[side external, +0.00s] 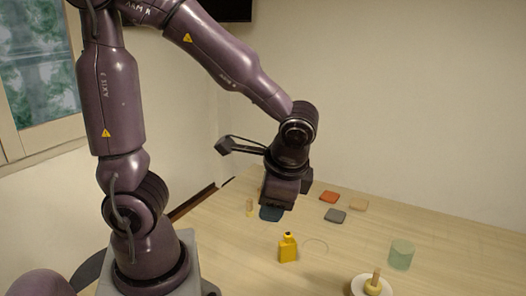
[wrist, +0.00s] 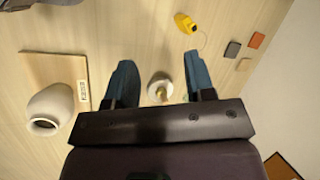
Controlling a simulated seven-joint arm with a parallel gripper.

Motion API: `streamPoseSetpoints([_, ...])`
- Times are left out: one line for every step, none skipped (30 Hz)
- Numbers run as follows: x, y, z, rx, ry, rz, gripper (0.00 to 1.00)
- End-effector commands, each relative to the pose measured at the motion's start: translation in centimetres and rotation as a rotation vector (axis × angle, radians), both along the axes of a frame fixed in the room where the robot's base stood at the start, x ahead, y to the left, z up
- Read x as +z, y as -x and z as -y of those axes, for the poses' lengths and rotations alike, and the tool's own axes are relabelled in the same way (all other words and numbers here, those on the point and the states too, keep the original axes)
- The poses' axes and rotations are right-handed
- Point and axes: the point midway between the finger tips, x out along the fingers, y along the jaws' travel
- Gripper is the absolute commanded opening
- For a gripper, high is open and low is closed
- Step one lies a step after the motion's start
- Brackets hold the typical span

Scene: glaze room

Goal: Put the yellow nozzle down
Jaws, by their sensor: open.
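The yellow nozzle (side external: 288,249) stands upright on the light wooden table, a small bottle-like shape with a narrow dark top. In the wrist view the yellow nozzle (wrist: 184,23) is near the top, outside the fingers. My gripper (side external: 271,213) is above the table, apart from the nozzle. In the wrist view the two blue fingers of my gripper (wrist: 160,85) are spread wide with nothing held between them. A thin ring outline (side external: 316,245) lies on the table beside the nozzle.
A white dish (side external: 358,287) with a wooden peg and a green cup (side external: 401,254) stand at the right. Red (side external: 330,197), tan (side external: 358,204) and grey (side external: 335,216) tiles lie further back.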

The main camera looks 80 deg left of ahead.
Motion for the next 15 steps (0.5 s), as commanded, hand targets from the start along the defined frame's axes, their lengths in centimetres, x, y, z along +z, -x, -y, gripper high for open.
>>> streamPoseSetpoints([1.5, 0.2, 0.1, 0.049, 0.068, 0.091, 0.49])
streamPoseSetpoints([2.3, 0.4, 0.3, 0.077, 0.108, 0.14, 0.49])
streamPoseSetpoints([3.3, 0.6, 0.5, 0.111, 0.16, 0.204, 0.49])
streamPoseSetpoints([4.0, 0.8, 0.6, 0.132, 0.196, 0.252, 0.49])
streamPoseSetpoints([4.8, 0.9, 0.7, 0.153, 0.23, 0.299, 0.49])
streamPoseSetpoints([5.7, 1.1, 0.9, 0.178, 0.272, 0.361, 0.49])
streamPoseSetpoints([6.4, 1.3, 1.1, 0.193, 0.301, 0.403, 0.49])
streamPoseSetpoints([7.0, 1.5, 1.2, 0.207, 0.328, 0.443, 0.49])
streamPoseSetpoints([7.7, 1.6, 1.3, 0.222, 0.358, 0.492, 0.49])
streamPoseSetpoints([8.2, 1.8, 1.4, 0.232, 0.378, 0.523, 0.49])
streamPoseSetpoints([8.6, 1.9, 1.5, 0.24, 0.394, 0.551, 0.49])
streamPoseSetpoints([9.1, 2.0, 1.6, 0.249, 0.414, 0.582, 0.49])
streamPoseSetpoints([9.4, 2.1, 1.7, 0.255, 0.425, 0.601, 0.49])
streamPoseSetpoints([9.6, 2.2, 1.7, 0.258, 0.434, 0.616, 0.49])
streamPoseSetpoints([9.8, 2.2, 1.8, 0.261, 0.442, 0.631, 0.49])
